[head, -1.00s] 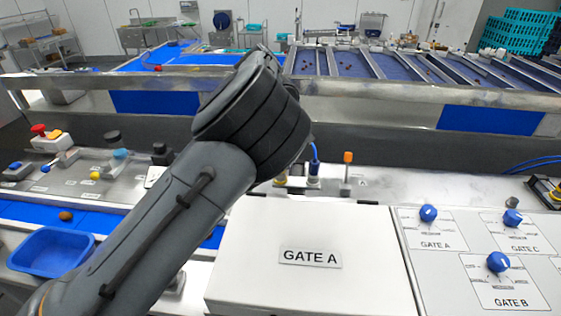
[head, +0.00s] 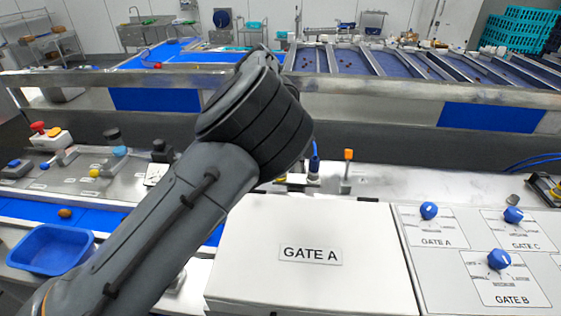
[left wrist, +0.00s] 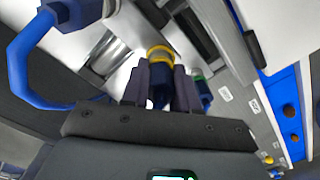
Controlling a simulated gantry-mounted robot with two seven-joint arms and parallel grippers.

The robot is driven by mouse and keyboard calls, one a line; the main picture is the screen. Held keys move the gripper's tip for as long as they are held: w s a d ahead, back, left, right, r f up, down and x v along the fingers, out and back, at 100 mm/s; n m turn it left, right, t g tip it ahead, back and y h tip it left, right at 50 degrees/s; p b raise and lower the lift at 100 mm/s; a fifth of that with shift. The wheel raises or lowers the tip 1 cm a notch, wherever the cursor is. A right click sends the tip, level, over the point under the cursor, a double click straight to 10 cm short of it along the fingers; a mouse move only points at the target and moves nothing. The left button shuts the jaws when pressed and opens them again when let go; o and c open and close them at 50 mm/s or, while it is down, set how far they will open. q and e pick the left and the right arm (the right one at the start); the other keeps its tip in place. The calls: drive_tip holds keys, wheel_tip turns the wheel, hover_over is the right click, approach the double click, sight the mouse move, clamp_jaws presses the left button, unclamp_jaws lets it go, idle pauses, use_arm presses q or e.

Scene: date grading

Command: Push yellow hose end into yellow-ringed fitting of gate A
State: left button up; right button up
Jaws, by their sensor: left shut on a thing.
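My left gripper (left wrist: 159,90) is shut on a dark blue hose end (left wrist: 159,98), which sits between its two fingers in the left wrist view. Yellow bands (left wrist: 160,53) show just beyond the fingertips; I cannot tell which belongs to the hose end and which to the fitting, or how deep any joint is. In the head view my left arm hides the gripper. A yellow part (head: 281,179) shows low behind the arm, beside a blue hose piece (head: 314,164). The box labelled GATE A (head: 311,275) stands in front. My right gripper is out of view.
A green-ringed part (left wrist: 198,77) is close to the right finger, and a blue hose loop (left wrist: 18,60) hangs at the left. An orange-topped post (head: 347,157) stands right of the blue hose piece. A knob panel (head: 470,235) lies right of the box, a blue tray (head: 50,250) at left.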

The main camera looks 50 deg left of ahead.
use_arm(q)
drive_tip(key=o, duration=0.8)
drive_tip(key=shift+c, duration=0.2)
drive_tip(key=shift+o, duration=0.4)
drive_tip(key=shift+o, duration=1.2)
drive_tip(key=shift+r, duration=0.1)
drive_tip(key=shift+r+p, duration=4.6)
drive_tip(key=shift+r, duration=0.35)
